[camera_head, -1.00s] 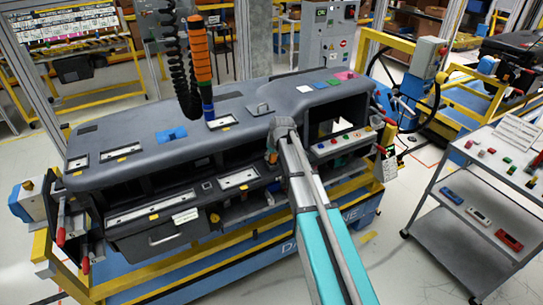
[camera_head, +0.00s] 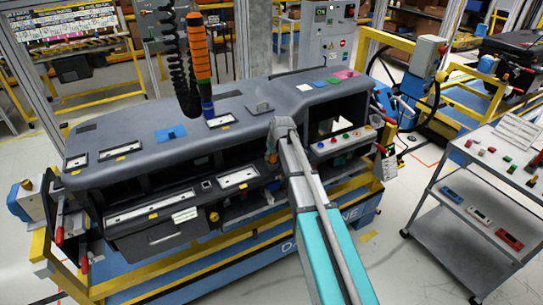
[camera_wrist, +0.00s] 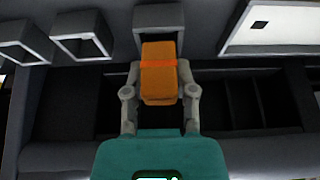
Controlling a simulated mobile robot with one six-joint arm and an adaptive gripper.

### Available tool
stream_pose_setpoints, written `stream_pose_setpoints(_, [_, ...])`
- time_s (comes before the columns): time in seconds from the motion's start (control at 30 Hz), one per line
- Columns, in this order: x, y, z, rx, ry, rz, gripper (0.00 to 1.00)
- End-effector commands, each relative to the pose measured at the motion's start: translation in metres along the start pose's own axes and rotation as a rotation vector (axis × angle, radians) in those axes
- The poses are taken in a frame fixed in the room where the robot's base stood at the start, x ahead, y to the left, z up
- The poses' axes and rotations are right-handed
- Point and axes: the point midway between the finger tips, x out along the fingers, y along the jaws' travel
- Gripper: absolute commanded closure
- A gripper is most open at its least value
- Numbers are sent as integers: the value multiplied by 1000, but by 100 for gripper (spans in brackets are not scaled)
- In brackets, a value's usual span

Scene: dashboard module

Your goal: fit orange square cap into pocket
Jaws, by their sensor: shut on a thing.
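The orange square cap (camera_wrist: 158,88) is clamped between the two grey fingers of my gripper (camera_wrist: 162,76) in the wrist view. Straight ahead of it is a grey square-framed pocket (camera_wrist: 158,14); the cap overlaps its lower part in the picture. Whether the cap touches or enters the pocket cannot be told, because the cap hides the opening.
Two more square frames (camera_wrist: 80,38) sit left of the pocket. A white panel (camera_wrist: 288,26) is on the right, above dark open bays (camera_wrist: 240,105). The grey dashboard (camera_head: 120,165) overhangs the front recesses. An orange hanging tool (camera_head: 199,50) is above it; a trolley (camera_head: 452,225) stands right.

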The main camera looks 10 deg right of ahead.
Motion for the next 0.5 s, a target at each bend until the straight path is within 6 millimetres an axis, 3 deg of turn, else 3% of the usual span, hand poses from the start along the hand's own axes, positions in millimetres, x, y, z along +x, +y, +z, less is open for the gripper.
stream_pose_setpoints(0.5, [9,0,4,0,0,0,89])
